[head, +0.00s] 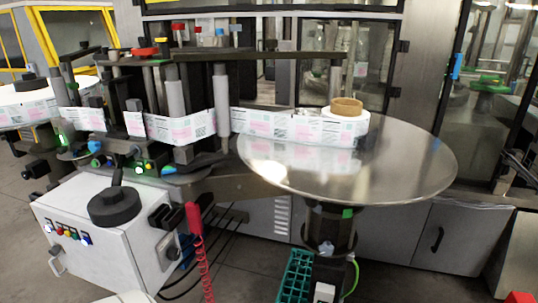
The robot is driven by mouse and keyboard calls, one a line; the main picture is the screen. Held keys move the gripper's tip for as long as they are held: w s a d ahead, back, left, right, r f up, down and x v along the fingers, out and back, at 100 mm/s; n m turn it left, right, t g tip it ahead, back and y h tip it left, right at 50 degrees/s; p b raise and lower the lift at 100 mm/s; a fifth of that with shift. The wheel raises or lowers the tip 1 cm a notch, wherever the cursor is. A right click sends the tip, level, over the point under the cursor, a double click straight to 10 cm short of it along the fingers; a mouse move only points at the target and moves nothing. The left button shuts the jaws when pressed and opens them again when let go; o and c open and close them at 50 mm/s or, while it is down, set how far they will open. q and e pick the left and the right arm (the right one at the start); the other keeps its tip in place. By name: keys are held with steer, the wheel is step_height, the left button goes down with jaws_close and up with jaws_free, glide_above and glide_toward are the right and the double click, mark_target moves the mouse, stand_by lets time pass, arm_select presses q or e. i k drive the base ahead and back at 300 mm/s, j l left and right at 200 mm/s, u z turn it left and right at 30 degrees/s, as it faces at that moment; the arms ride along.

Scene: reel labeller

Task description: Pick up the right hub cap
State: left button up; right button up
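A black round hub cap (115,207) with an upright stem lies on top of the white control cabinet (95,257) at the lower left. Another black cap (30,83) sits on the label reel (22,107) at the far left. On the right, a large shiny metal disc (405,165) carries a small roll of labels with a brown cardboard core (346,106). No cap shows on that core. Neither of my grippers is in view.
A label web (170,128) runs across from the left reel to the disc, past several posts and rollers. A red coiled cable (203,260) hangs beside the cabinet. A green crate (294,277) stands below the disc. Buttons (68,233) are on the cabinet front.

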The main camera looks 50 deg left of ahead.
mark_target(115, 206)
steer(key=u, duration=2.55)
steer(key=j, duration=0.1)
